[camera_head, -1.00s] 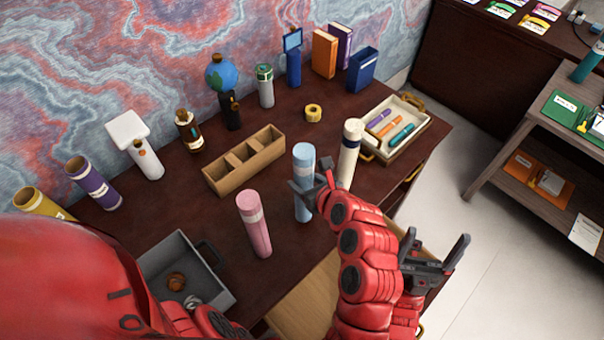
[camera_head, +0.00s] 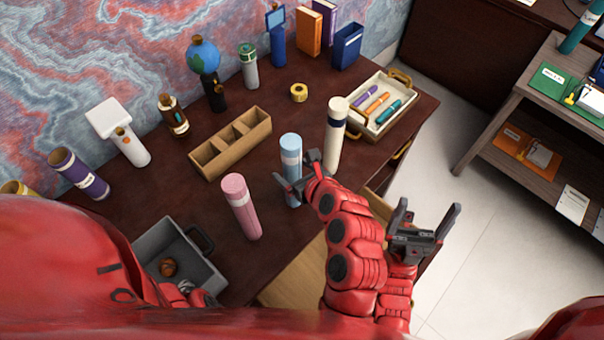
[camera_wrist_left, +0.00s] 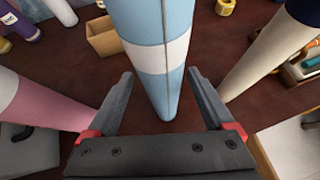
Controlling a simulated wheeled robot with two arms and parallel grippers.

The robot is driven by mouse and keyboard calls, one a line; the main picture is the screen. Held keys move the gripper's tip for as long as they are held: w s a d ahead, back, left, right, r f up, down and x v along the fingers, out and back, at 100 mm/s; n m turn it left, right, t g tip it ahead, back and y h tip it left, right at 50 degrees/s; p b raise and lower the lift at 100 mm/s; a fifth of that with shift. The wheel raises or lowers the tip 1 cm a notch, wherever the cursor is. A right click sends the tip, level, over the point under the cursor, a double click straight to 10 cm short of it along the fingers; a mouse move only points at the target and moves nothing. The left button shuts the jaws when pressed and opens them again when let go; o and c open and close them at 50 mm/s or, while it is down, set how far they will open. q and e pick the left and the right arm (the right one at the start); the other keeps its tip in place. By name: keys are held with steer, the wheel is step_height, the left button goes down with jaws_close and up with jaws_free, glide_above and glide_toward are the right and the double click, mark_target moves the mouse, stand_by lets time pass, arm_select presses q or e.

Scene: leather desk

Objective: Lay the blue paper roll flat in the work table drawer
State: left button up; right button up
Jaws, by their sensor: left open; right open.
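The light blue paper roll (camera_head: 290,158) with a white band stands upright on the table, between a pink roll and a cream roll. My left gripper (camera_head: 298,188) is open at the roll's lower half. In the left wrist view the roll (camera_wrist_left: 158,55) rises between the two spread fingers (camera_wrist_left: 160,95), with gaps visible on both sides. My right gripper (camera_head: 424,225) is open and empty, fingers pointing up, right of my left forearm. The pale wooden drawer (camera_head: 300,278) is pulled out at the table's front; my left arm hides part of it.
The pink roll (camera_head: 241,208) and cream roll (camera_head: 335,135) stand close on either side. A grey bin (camera_head: 160,245) sits front left, a brown divided box (camera_head: 225,150) behind, and a cream tray (camera_head: 382,122) with coloured tubes at right. Several bottles and holders line the wall.

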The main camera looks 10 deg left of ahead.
arm_select(q)
steer(key=p+v, duration=0.1)
steer(key=v, duration=1)
steer(key=shift+p, duration=0.4)
steer(key=shift+s+d, duration=0.1)
